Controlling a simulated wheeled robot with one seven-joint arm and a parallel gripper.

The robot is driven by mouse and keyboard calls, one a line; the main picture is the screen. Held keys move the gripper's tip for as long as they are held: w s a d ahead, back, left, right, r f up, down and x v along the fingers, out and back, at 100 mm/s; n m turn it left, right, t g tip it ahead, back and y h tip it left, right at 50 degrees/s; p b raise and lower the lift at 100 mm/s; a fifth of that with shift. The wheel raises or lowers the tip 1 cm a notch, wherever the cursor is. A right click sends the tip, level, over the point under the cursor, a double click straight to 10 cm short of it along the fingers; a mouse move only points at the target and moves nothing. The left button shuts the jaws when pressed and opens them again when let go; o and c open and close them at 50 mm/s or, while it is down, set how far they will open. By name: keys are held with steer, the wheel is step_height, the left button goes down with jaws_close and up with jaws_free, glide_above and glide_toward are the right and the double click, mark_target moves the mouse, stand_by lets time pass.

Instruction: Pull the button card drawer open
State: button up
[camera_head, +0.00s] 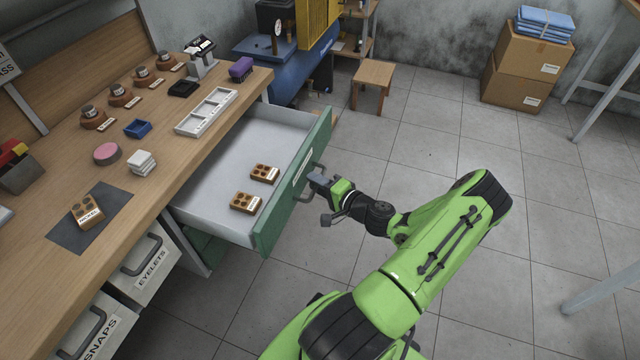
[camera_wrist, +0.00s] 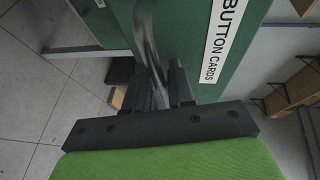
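The button card drawer is pulled well out from under the workbench, with its green front (camera_head: 292,186) facing my arm and its pale tray (camera_head: 205,200) in view. Two brown button cards lie inside, one nearer the front (camera_head: 246,202) and one further back (camera_head: 264,173). My gripper (camera_head: 316,184) is at the drawer's handle. In the wrist view the grey bar handle (camera_wrist: 147,45) runs down between the fingers of my gripper (camera_wrist: 160,85), which look closed around it. The "BUTTON CARDS" label (camera_wrist: 222,40) shows beside it.
Below the bench are drawers labelled eyelets (camera_head: 150,265) and snaps (camera_head: 98,325). The bench top (camera_head: 120,185) holds several small items. A stool (camera_head: 373,80) and stacked boxes (camera_head: 525,65) stand at the back. The tiled floor (camera_head: 430,130) behind my arm is clear.

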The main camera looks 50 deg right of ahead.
steer(key=s+r+p, duration=0.3)
steer(key=s, duration=1.2)
steer(key=shift+s+a, duration=0.25)
steer(key=shift+a, duration=0.2)
steer(key=w+a+r+n+g+y+p, duration=0.3)
steer(key=w+a+r+n+g, duration=0.3)
steer(key=a+r, duration=0.3)
steer(key=w+a+r+n+g+y+p, duration=0.2)
steer(key=w+a+r+n+g+p, duration=0.1)
steer(key=a+r+n+g, duration=0.4)
steer(key=s+a+r+n+t+h+p, duration=0.1)
steer(key=s+a+r, duration=0.2)
steer(key=r, duration=0.3)
steer(key=s+a+r+n+t+h+p, duration=0.1)
steer(key=s+a+r+n+p, duration=0.1)
steer(key=a+r, duration=0.3)
steer(key=s+a+r+n+h+p, duration=0.1)
steer(key=s+a+r+h, duration=0.1)
steer(key=a+r, duration=0.3)
step_height(320, 180, up, 4)
steer(key=shift+s+f+n+t+p, duration=0.1)
steer(key=shift+s+n+t+p, duration=0.3)
steer(key=shift+s, duration=0.4)
